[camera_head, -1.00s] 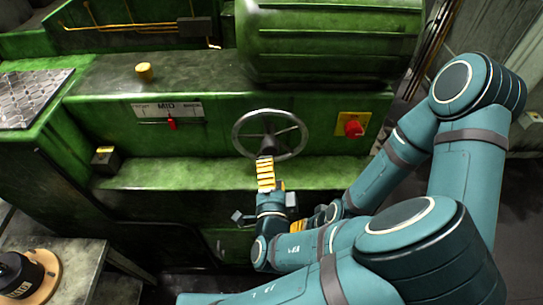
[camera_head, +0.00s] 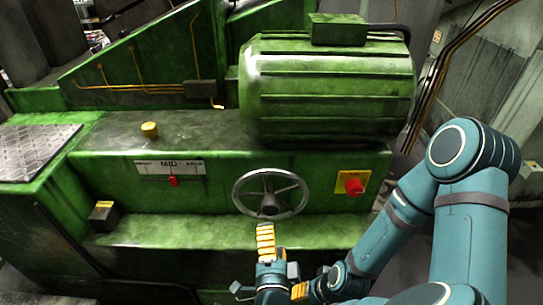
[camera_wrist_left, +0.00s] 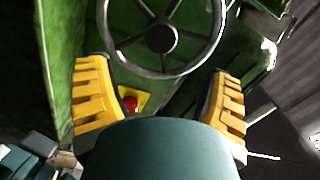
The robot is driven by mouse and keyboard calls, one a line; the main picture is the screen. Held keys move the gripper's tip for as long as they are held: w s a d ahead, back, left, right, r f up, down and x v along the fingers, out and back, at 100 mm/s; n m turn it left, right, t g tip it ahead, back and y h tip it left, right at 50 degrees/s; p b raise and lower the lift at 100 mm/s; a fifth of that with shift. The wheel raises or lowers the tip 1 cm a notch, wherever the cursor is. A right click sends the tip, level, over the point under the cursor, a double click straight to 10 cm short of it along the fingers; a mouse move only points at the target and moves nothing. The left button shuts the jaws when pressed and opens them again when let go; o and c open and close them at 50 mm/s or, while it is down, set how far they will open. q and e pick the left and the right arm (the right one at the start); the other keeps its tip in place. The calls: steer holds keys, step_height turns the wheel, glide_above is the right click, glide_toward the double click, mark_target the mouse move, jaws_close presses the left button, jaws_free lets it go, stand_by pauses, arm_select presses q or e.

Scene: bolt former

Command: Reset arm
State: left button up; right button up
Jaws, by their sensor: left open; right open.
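A metal handwheel (camera_head: 270,193) with spokes is on the front of the green machine (camera_head: 230,178). My left gripper (camera_head: 265,228) is just below the wheel's lower rim in the head view, its yellow fingers seen edge-on. In the left wrist view, my left gripper (camera_wrist_left: 160,85) is open and empty, with its fingers spread wide. The handwheel (camera_wrist_left: 163,38) shows beyond them, apart from the fingers. My right gripper (camera_head: 300,291) shows only as a bit of yellow finger beside the left wrist. The rest of it is hidden behind arm links.
A red knob on a yellow plate (camera_head: 352,186) is right of the wheel. A red lever (camera_head: 173,181) under a MID label is on the left. A green ledge (camera_head: 150,232) juts out below the wheel. A big ribbed green motor housing (camera_head: 325,85) is above.

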arm_select(q)
steer(key=s+a+f+n+g+h, duration=0.2)
steer(key=a+f+n+g, duration=0.3)
steer(key=f+n+g, duration=0.3)
steer(key=s+a+f+n+g+h, duration=0.2)
steer(key=s+a+f+n+g, duration=0.2)
steer(key=f+n+g, duration=0.4)
steer(key=shift+a+f+n, duration=0.3)
steer(key=shift+a+f, duration=0.5)
steer(key=shift+f, duration=0.55)
steer(key=shift+s, duration=0.1)
stand_by(1.4)
